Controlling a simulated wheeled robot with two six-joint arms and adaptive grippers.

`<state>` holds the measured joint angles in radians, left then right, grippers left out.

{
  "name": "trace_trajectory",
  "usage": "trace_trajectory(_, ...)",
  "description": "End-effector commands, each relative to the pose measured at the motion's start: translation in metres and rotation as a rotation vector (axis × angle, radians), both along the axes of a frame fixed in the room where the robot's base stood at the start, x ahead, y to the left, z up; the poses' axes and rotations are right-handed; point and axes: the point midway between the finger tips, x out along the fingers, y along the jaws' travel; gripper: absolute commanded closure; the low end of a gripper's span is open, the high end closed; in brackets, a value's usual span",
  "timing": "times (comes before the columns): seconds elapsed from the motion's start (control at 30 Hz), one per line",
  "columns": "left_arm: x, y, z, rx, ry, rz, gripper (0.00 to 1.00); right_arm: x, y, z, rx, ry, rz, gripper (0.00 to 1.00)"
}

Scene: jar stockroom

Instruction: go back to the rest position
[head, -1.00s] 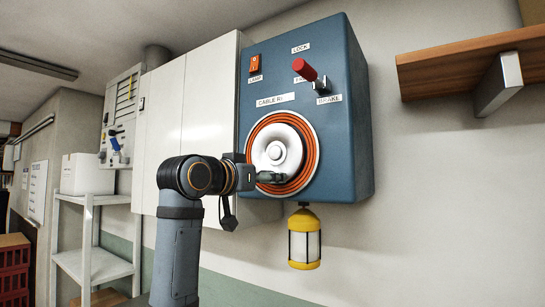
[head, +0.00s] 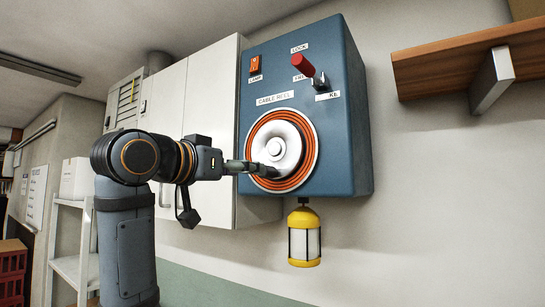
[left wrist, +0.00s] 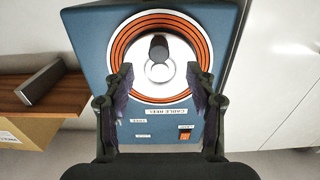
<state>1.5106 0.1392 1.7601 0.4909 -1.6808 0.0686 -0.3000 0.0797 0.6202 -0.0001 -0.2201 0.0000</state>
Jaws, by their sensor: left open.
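My left gripper (head: 262,168) comes in from the left, in front of the cable reel (head: 309,149) on the blue panel box (head: 345,150). In the left wrist view the gripper (left wrist: 163,72) is open, its two dark fingers spread in front of the reel (left wrist: 122,42). A dark knob (left wrist: 158,48) on the reel's white disc shows in the gap between the fingers, with nothing seen gripped. In the head view the fingertips overlap the reel's left side, and I cannot tell if they touch it. My right gripper is not in view.
A red-knobbed lever (head: 301,62) and an orange switch (head: 255,65) stand above the reel. A yellow lantern (head: 304,236) hangs below the box. A wooden shelf (head: 460,62) is at upper right, white cabinets (head: 205,90) at left. The wall at lower right is clear.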

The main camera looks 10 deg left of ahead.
Motion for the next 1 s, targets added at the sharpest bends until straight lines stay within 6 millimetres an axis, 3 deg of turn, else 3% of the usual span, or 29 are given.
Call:
trace_trajectory(0.47,-0.001,0.000,0.000,0.000,0.001,0.000,0.43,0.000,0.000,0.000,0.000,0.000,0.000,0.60)
trace_trajectory(0.57,0.008,0.001,-0.015,0.001,0.024,0.007,0.43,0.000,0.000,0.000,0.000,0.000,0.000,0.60)
trace_trajectory(0.67,0.032,0.004,-0.065,0.007,0.094,0.030,0.43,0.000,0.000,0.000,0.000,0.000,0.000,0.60)
trace_trajectory(0.83,0.070,0.012,-0.208,0.031,0.285,0.094,0.43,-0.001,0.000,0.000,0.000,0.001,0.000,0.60)
trace_trajectory(1.0,0.067,0.022,-0.360,0.072,0.485,0.158,0.43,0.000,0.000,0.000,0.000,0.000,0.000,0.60)
